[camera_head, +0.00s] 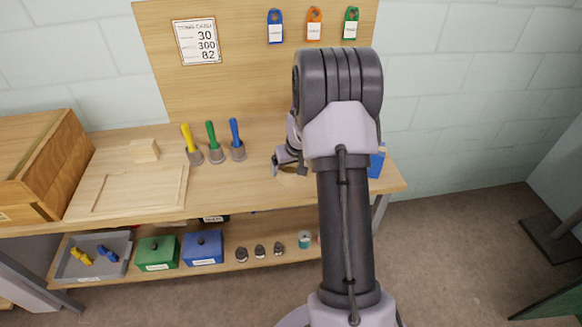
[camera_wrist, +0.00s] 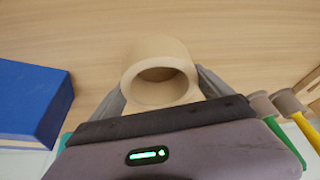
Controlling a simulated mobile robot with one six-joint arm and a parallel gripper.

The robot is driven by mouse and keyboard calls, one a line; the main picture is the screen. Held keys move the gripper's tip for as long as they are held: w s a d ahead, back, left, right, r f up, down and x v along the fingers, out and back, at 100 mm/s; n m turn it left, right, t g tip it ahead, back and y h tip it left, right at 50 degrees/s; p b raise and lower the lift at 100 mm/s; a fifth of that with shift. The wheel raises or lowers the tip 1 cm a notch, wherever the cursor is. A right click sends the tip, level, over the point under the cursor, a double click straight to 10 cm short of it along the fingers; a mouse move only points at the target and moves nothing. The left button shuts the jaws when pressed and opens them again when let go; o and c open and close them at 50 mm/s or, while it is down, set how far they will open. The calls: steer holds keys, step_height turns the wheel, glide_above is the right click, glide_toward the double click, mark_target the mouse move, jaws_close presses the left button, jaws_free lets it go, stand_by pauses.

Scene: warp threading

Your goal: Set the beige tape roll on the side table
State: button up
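The beige tape roll (camera_wrist: 140,92) stands over the wood workbench top in the wrist view, with its open bore facing the camera. My gripper (camera_wrist: 160,85) has one finger on each side of it, close against its sides. I cannot tell whether the fingers press on it or whether it is lifted. In the head view my gripper (camera_head: 288,161) is low over the right part of the bench, and only a beige sliver of the roll (camera_head: 293,171) shows below it. I cannot make out a side table in either view.
Yellow, green and blue-handled tools (camera_head: 214,142) stand left of my gripper. A blue box (camera_head: 376,163) is close on its right, partly behind my arm. A wooden cabinet (camera_head: 35,160) fills the bench's left end. The lower shelf (camera_head: 225,262) holds bins and small parts. Floor at right is mostly clear.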

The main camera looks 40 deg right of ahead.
steer(key=shift+o, duration=0.6)
steer(key=shift+r+p, duration=0.45)
steer(key=p+v, duration=0.4)
steer(key=v, duration=0.8)
steer(key=s+a+r+y, duration=0.1)
steer(key=s+a+r, duration=0.1)
steer(key=a+r, duration=1.15)
steer(key=s+a+r+t+y, duration=0.1)
steer(key=s+a+r+y, duration=0.1)
steer(key=s+a, duration=1.6)
steer(key=shift+s+a+r+y, duration=0.3)
steer(key=shift+a+r, duration=0.45)
steer(key=shift+a, duration=0.15)
